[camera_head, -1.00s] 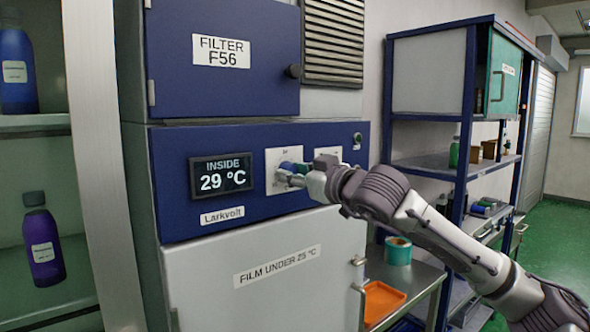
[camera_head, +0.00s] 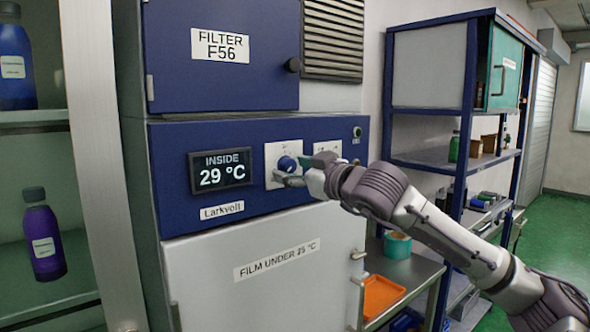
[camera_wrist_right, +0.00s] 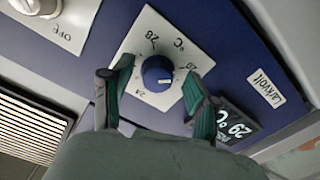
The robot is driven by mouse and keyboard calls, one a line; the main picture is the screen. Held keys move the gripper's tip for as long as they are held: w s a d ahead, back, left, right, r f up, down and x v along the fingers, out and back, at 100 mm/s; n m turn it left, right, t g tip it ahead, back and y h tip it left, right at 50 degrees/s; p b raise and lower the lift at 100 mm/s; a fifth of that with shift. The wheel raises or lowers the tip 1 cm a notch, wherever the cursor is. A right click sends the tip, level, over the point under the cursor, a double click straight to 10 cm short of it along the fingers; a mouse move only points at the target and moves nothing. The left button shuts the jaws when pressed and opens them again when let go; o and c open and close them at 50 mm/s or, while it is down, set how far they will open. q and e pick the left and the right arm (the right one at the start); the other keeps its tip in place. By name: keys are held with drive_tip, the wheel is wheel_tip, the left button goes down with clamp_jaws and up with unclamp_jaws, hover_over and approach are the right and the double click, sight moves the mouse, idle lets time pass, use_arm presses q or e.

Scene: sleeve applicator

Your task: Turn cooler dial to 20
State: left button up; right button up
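The cooler dial is a blue round knob (camera_head: 287,164) on a white scale plate (camera_head: 271,154), right of the display (camera_head: 221,171) reading INSIDE 29 °C. In the right wrist view the knob (camera_wrist_right: 158,73) has a short white mark pointing roughly right. Printed numbers surround it, 28 and 24 among them; some are partly hidden or too small to read surely. My right gripper (camera_head: 295,173) is just right of and below the knob. In the wrist view its two green-padded fingers are open, one on either side of the knob, apart from it. My left gripper is out of view.
The cooler door (camera_head: 280,285) is labelled FILM UNDER 25 °C. A second plate with an OFF switch (camera_wrist_right: 38,8) sits beside the dial. A blue-framed shelf (camera_head: 430,160) stands right, and a side table with an orange tray (camera_head: 382,297) is below my right arm.

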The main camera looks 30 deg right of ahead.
drive_tip(key=shift+s+r, duration=0.15)
drive_tip(key=s, duration=1.1)
drive_tip(key=shift+s+d, duration=0.35)
drive_tip(key=shift+d, duration=0.1)
